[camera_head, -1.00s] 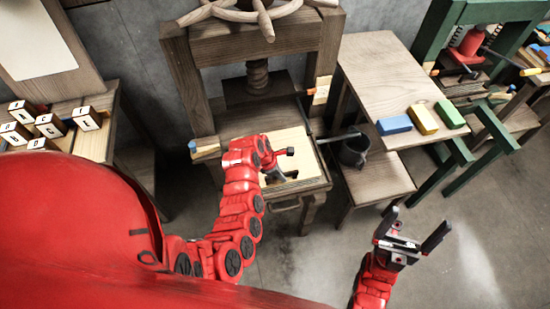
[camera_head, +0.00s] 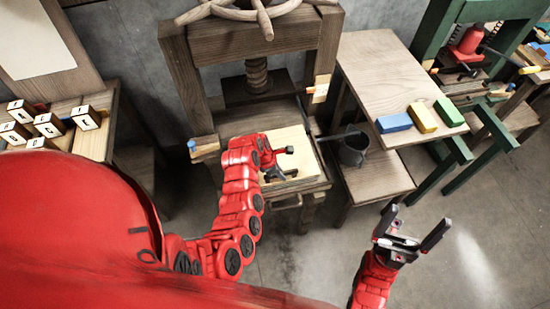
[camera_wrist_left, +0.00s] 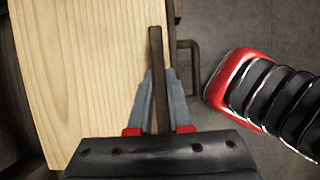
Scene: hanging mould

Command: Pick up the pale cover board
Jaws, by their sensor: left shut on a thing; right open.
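The pale cover board (camera_head: 293,139) lies at the bed of the wooden press, its near part partly hidden by my left gripper. In the left wrist view the board (camera_wrist_left: 85,75) fills the left side with its grain showing. My left gripper (camera_head: 283,164) is over the board's near part. In the left wrist view its fingers (camera_wrist_left: 157,95) are shut on a narrow dark wooden strip (camera_wrist_left: 155,50), which looks like the board's grip. Whether the board is clear of the bed cannot be told. My right gripper (camera_head: 412,232) is open and empty over the floor.
The press's posts (camera_head: 185,80) and screw (camera_head: 257,76) stand behind the board. To the right are a bucket (camera_head: 353,152) and a table (camera_head: 385,75) with blue, yellow and green blocks. Stamp blocks (camera_head: 48,125) stand at the left. Floor is free in front right.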

